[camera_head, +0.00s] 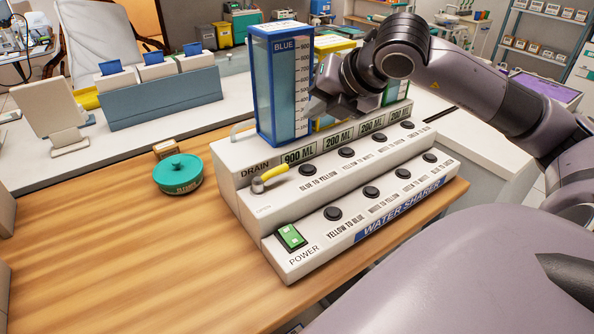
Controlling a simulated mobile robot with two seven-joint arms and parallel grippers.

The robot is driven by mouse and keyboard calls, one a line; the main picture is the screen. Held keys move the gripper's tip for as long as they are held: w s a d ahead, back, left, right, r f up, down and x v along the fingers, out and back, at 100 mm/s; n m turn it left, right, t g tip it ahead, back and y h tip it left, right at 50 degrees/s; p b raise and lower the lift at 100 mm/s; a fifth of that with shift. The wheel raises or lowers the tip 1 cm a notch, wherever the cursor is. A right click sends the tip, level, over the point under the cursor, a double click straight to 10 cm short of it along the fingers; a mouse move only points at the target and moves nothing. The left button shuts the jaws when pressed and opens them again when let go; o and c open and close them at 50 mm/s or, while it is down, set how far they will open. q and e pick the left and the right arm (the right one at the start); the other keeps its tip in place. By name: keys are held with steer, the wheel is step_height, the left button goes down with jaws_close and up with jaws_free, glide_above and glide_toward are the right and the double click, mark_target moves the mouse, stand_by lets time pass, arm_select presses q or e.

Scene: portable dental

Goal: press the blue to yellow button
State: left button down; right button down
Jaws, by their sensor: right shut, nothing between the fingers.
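The water sharer machine (252,209) stands on the wooden table with two stepped rows of black buttons. The blue to yellow button (306,170) is the leftmost one in the upper row, with its label just in front of it. The tall blue tank (277,100) stands behind that row, above the 900 ML display. My right gripper (322,103) is shut and empty, at the right front edge of the blue tank. It is above and apart from the blue to yellow button, and partly hides the tanks behind. My left gripper is out of view.
A yellow drain lever (273,172) sits left of the button, and a green power switch (291,237) is at the front left. The yellow to blue button (333,213) is on the lower row. A green round container (178,176) stands left; the wooden table (130,260) is clear in front.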

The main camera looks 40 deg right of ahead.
mark_target(308, 168)
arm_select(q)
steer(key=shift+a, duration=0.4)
arm_select(e)
steer(key=shift+a, duration=0.4)
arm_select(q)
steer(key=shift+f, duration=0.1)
